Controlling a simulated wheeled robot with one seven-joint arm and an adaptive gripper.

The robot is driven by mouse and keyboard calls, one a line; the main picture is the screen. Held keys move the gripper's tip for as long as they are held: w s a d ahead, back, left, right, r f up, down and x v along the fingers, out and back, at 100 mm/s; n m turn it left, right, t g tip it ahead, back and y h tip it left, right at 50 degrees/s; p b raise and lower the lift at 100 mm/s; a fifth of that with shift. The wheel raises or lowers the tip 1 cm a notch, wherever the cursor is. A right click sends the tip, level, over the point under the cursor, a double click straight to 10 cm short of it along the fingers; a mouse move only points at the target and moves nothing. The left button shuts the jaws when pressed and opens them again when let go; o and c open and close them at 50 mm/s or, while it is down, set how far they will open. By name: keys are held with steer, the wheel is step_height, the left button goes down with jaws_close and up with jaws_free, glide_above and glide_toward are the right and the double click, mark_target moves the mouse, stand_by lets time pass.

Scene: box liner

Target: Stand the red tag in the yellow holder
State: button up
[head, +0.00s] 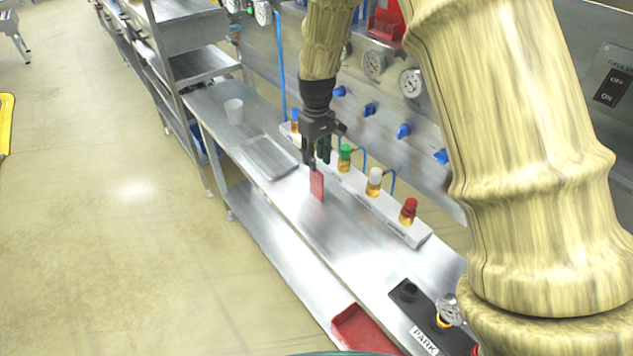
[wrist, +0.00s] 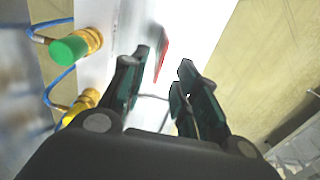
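The red tag (head: 317,187) is a thin flat plate, seen upright at the bench top just below my gripper in the head view. In the wrist view the tag (wrist: 161,54) shows nearly edge-on, beyond the gap between my fingers and closer to the left finger. My gripper (head: 316,164) points down above the tag. In the wrist view my gripper (wrist: 164,66) has its fingers apart, with a visible gap on the tag's right. What supports the tag is hidden. I cannot make out a yellow holder for certain in either view.
A rail with green (head: 345,152), white (head: 375,175) and red (head: 409,205) capped fittings runs behind the tag. A metal tray (head: 269,143) and a pale cup (head: 234,110) are further left. A black PARK panel (head: 420,312) and red bin (head: 359,329) are near. Bare bench lies between.

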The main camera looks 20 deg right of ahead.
mark_target(317, 184)
steer(key=shift+s+f+p, duration=0.1)
steer(key=shift+f+p, duration=0.75)
steer(key=shift+f, duration=0.15)
steer(key=shift+f+p, duration=0.65)
steer(key=shift+f, duration=1.05)
jaws_close()
